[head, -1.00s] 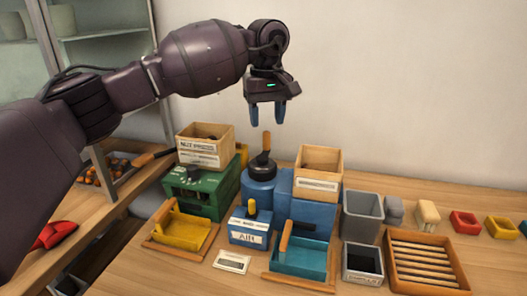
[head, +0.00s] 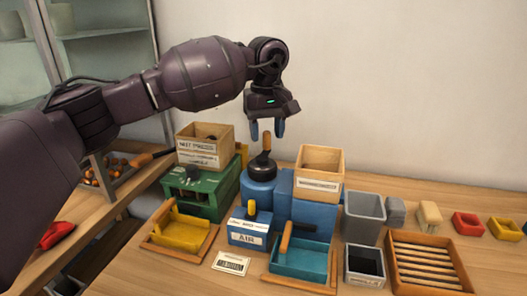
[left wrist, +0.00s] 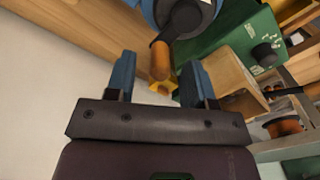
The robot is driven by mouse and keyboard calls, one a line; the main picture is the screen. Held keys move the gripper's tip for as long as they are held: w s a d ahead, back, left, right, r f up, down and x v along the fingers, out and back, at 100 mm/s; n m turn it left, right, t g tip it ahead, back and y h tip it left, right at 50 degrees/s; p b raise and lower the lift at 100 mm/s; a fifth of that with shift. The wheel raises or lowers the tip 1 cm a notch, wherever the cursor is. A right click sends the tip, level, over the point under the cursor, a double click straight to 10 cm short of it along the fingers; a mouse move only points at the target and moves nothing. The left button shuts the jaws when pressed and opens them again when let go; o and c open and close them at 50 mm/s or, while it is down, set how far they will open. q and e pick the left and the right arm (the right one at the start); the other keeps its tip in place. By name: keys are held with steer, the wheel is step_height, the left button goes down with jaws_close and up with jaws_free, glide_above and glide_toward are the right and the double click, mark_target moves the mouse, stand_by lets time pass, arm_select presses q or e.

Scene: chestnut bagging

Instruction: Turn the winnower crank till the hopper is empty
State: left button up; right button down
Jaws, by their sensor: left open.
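The blue winnower (head: 308,211) stands mid-table with a wooden hopper box (head: 319,185) on top. I cannot tell what is inside the hopper. Its crank has a black hub (head: 262,168) and an upright wooden handle (head: 267,141); the handle also shows in the left wrist view (left wrist: 161,60). My left gripper (head: 267,131) is open and points down right above the handle. Its two blue fingers stand on either side of the handle's top in the left wrist view, and I see no grip on it. My right gripper is out of view.
A green machine (head: 199,200) with a labelled wooden box (head: 205,155) stands to the left. In front are a yellow tray (head: 181,233), a blue AIR box (head: 248,232) and a teal tray (head: 301,262). Grey bins (head: 363,224) and a slatted wooden tray (head: 428,262) stand right.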

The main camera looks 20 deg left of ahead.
arm_select(q)
steer(key=shift+f, duration=0.2)
steer(key=shift+f, duration=0.85)
steer(key=c, duration=0.8)
